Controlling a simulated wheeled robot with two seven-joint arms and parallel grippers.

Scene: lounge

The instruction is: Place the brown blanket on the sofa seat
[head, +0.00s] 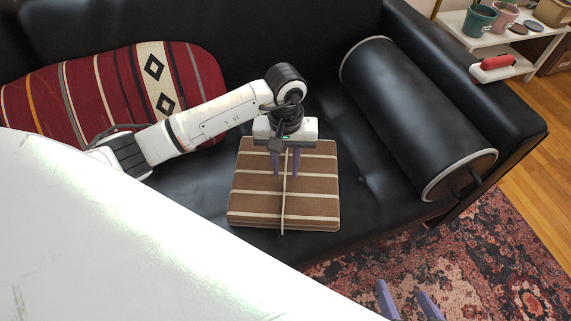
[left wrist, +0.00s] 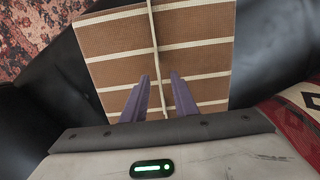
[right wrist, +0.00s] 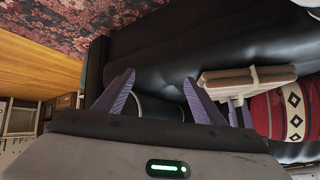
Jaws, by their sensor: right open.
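The brown blanket (head: 255,205) is folded into a flat square with cream stripes, and a thin cream band (head: 283,210) runs across its middle. It lies at the black sofa seat (head: 190,185), near its front edge; I cannot tell if it rests fully on it. My left gripper (head: 285,173) is over the blanket, its purple fingers on either side of the band. In the left wrist view, a gap shows between the fingers (left wrist: 159,78) and the band. My right gripper (head: 404,290) is open and empty over the rug, in front of the sofa.
A red patterned cushion (head: 120,85) lies on the left of the seat and a black bolster (head: 415,115) on the right. A white shelf with plant pots (head: 480,20) stands beyond the right armrest. A patterned rug (head: 470,255) covers the floor.

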